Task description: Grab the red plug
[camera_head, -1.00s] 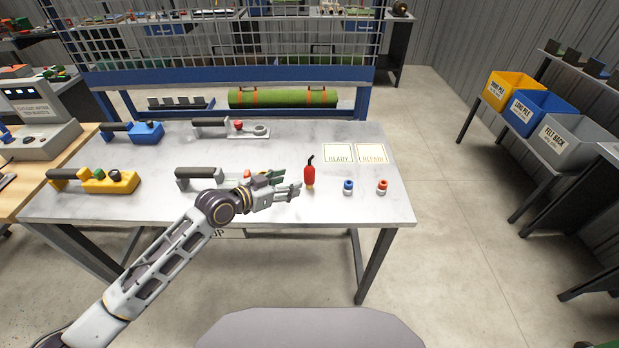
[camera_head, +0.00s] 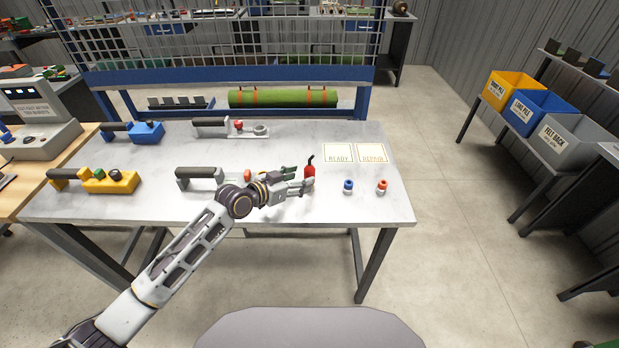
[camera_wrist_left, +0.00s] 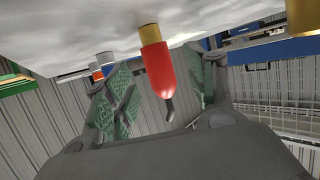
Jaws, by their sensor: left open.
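The red plug (camera_head: 310,172), with a black bent tail on top, stands upright near the front of the grey workbench (camera_head: 270,212). In the left wrist view the picture is turned over, and the red plug (camera_wrist_left: 157,70) shows a yellow end towards the bench. My left gripper (camera_head: 301,180) is open at the plug, which stands between its spread green-padded fingers (camera_wrist_left: 162,92) in the wrist view. I cannot tell whether either finger touches it. In the head view the fingers partly cover the plug's lower part. My right gripper is not in view.
A blue-topped piece (camera_head: 348,186) and an orange-red-topped piece (camera_head: 382,186) stand to the right of the plug. A black-handled tool (camera_head: 198,173) lies behind my arm. Two cards, READY (camera_head: 338,153) and REPAIR (camera_head: 372,153), lie behind. The bench's right front corner is clear.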

